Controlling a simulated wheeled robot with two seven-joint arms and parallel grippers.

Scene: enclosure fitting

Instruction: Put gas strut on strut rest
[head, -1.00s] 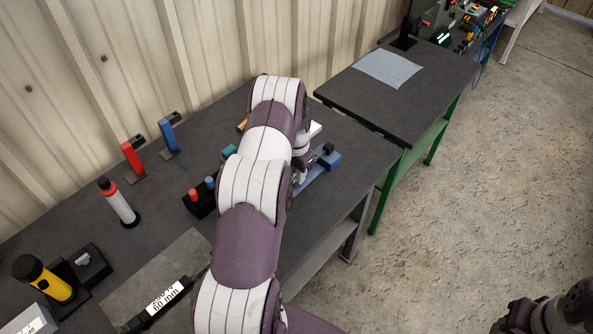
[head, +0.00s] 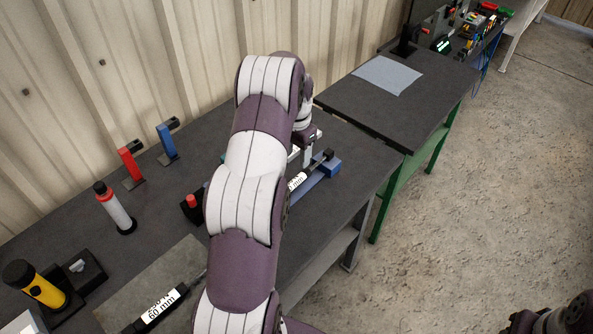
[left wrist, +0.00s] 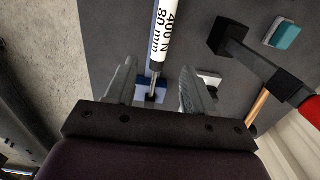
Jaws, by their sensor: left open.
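A gas strut (head: 298,180) with a white label lies across a blue strut rest (head: 328,165) on the dark bench. In the left wrist view the strut (left wrist: 163,35) reads 400 N, 80 mm, and its rod end lies over a blue block of the rest (left wrist: 142,92). My left gripper (head: 307,157) is just above the strut. In the left wrist view the left gripper (left wrist: 158,75) is open, with its fingers apart on either side of the strut's rod. My arm hides the strut's near end in the head view. Part of my right arm (head: 555,318) shows at the lower right.
A second strut (head: 160,308) labelled 60 mm lies on a grey mat. Red (head: 130,166) and blue (head: 167,143) brackets, a white-red cylinder (head: 115,210) and a yellow-black torch (head: 40,287) stand at left. The bench's right end is clear.

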